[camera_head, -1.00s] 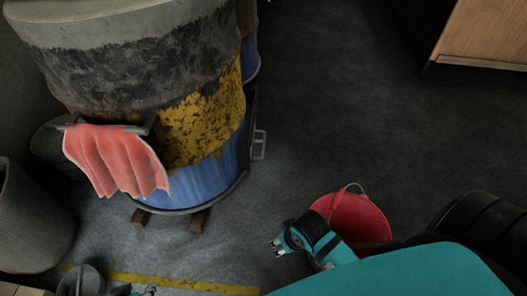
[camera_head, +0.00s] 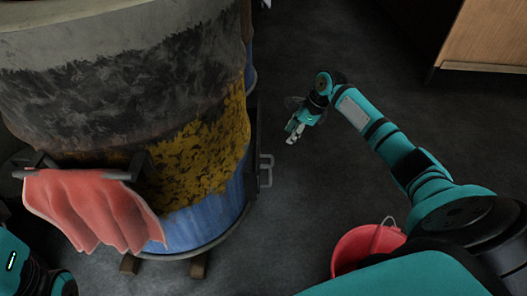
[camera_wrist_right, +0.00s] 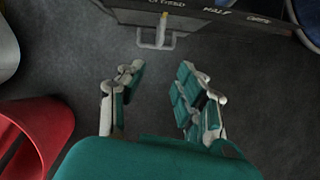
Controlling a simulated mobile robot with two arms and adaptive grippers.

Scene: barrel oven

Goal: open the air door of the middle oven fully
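The barrel oven (camera_head: 130,90) fills the left of the head view, with grey, black and yellow worn paint over a blue base. A grey air door handle (camera_head: 266,170) sticks out from its lower right side. In the wrist view the handle (camera_wrist_right: 155,42) lies ahead of my fingers, with a yellow mark (camera_wrist_right: 162,27) just behind it. That mark is beside the leftmost label, which seems to read "CLOSED"; "HALF" is further right. My right gripper (camera_head: 295,130) is open and empty, apart from the handle; its fingers also show in the wrist view (camera_wrist_right: 160,72). My left gripper is out of view.
A red cloth (camera_head: 90,208) hangs on a bar on the oven's front. A red bucket (camera_head: 362,245) stands on the floor below my right arm. A wooden cabinet (camera_head: 490,35) is at the upper right. The dark floor between is clear.

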